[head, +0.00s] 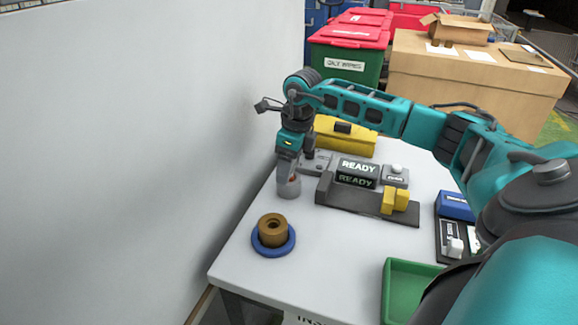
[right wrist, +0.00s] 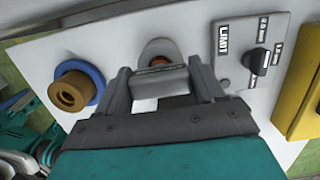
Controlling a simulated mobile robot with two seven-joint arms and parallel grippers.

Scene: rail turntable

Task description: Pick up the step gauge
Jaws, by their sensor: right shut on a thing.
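My right gripper (head: 288,172) reaches in from the right and points down over the far left part of the table. In the right wrist view its fingers (right wrist: 162,84) are shut on a light grey block with small lettering, which I take to be the step gauge (right wrist: 160,78). A round grey holder (head: 289,190) with an orange spot inside is just below the fingertips; it also shows behind the block in the right wrist view (right wrist: 158,47). I cannot tell whether block and holder touch. My left gripper is not in view.
A brown ring sits on a blue disc (head: 288,246) near the table's left edge. A limit dial box (right wrist: 252,55), a yellow case (head: 345,138), a dark fixture with a yellow block (head: 395,200), READY displays (head: 358,167) and a green tray (head: 403,268) stand around. A wall (head: 150,150) rises at left.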

